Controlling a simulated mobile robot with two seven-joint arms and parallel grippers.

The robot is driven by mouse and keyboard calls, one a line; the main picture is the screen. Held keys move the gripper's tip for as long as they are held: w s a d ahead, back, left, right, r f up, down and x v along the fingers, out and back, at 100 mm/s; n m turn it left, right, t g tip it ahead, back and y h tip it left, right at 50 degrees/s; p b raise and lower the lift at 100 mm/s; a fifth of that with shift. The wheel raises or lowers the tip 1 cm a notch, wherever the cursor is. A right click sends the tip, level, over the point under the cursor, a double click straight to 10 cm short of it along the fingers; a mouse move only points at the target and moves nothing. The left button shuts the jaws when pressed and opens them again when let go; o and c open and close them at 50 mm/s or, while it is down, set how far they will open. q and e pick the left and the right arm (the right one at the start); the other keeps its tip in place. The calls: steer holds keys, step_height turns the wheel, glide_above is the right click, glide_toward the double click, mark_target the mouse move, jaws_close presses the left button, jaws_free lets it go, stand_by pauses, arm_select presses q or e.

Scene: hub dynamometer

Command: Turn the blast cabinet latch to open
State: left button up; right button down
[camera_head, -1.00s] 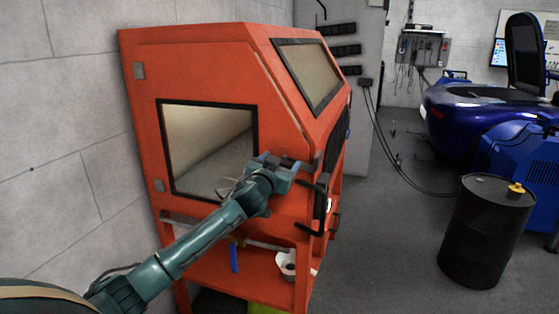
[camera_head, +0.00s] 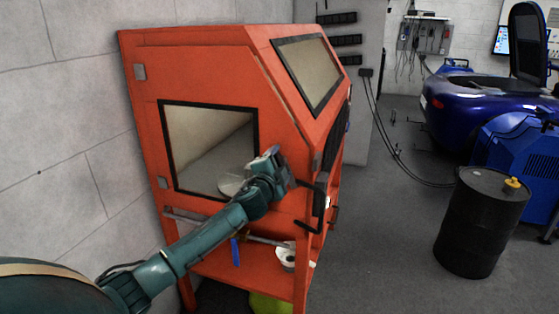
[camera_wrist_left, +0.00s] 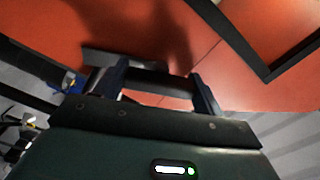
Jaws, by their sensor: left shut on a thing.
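The blast cabinet (camera_head: 215,75) is a large orange box on legs, with its windowed side door facing me. My left gripper (camera_head: 285,170) is at the right edge of that door, beside the window's lower right corner. In the left wrist view the latch (camera_wrist_left: 155,80) is a dark bar running across between the two fingers of my left gripper (camera_wrist_left: 160,78), which are shut on it. In the head view the gripper hides most of the latch. The door looks closed against the cabinet. My right gripper is in neither view.
A black bent handle (camera_head: 318,205) stands out at the cabinet's front corner, close right of my gripper. A shelf below holds a white roll (camera_head: 286,257). A black drum (camera_head: 480,225) stands at the right. Floor between drum and cabinet is clear.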

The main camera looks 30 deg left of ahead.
arm_select(q)
steer(key=shift+m+p, duration=0.8)
steer(key=shift+m, duration=1.4)
steer(key=o, duration=1)
steer(key=shift+s, duration=0.1)
steer(key=shift+b+v, duration=0.55)
steer(key=shift+v, duration=6)
steer(key=shift+f, duration=0.1)
